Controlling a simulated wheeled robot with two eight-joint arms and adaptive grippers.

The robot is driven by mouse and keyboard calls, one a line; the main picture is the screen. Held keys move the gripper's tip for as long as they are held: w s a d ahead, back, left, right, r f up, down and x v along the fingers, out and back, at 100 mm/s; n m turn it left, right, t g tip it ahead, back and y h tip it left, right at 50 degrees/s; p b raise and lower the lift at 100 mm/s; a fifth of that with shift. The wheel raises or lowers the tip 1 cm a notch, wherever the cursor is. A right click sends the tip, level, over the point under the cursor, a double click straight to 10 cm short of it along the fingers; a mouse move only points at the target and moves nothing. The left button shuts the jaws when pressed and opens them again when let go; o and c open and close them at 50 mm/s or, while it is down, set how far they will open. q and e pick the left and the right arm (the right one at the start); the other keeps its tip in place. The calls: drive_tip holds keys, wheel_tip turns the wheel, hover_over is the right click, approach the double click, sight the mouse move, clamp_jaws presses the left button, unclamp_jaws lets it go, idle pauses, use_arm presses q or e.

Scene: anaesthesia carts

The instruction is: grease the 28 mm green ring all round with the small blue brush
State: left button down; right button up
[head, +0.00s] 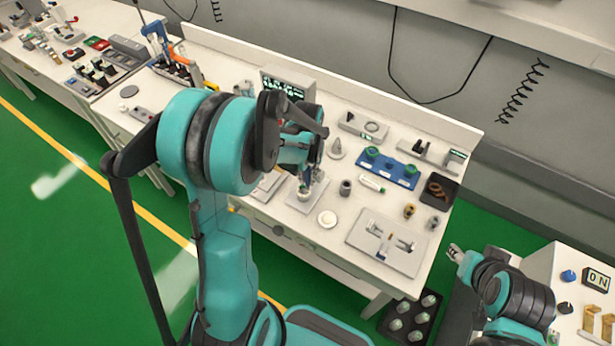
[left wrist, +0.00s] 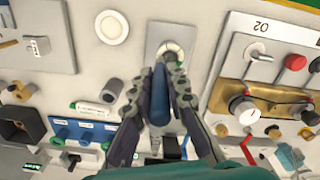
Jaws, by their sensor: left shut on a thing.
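My left gripper (left wrist: 161,84) is shut on the small blue brush (left wrist: 159,100), whose dark blue handle stands between the two fingers. In the head view the left gripper (head: 313,172) is low over a grey plate (head: 293,198) with a short round post. In the left wrist view the brush's far end is close to the pale round top (left wrist: 172,50) on this plate; a thin dark green edge shows there. Whether the bristles touch it is hidden. Green rings (head: 371,152) sit on a blue rack (head: 384,172); their sizes cannot be read. My right gripper (head: 456,253) is off the bench at the right, its fingers too small to judge.
A white disc (head: 327,219) and a grey cylinder (head: 346,188) stand close by. A plate with metal fittings (head: 367,251) lies at the front right, a black tray (head: 439,190) at the right end. A gas panel (left wrist: 262,85) is beside the gripper.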

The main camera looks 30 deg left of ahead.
use_arm(q)
drive_tip(key=shift+r+p, duration=1.8)
drive_tip(key=shift+r, duration=1.15)
use_arm(e)
wheel_tip(320, 180, up, 4)
use_arm(q)
drive_tip(key=shift+d, duration=0.1)
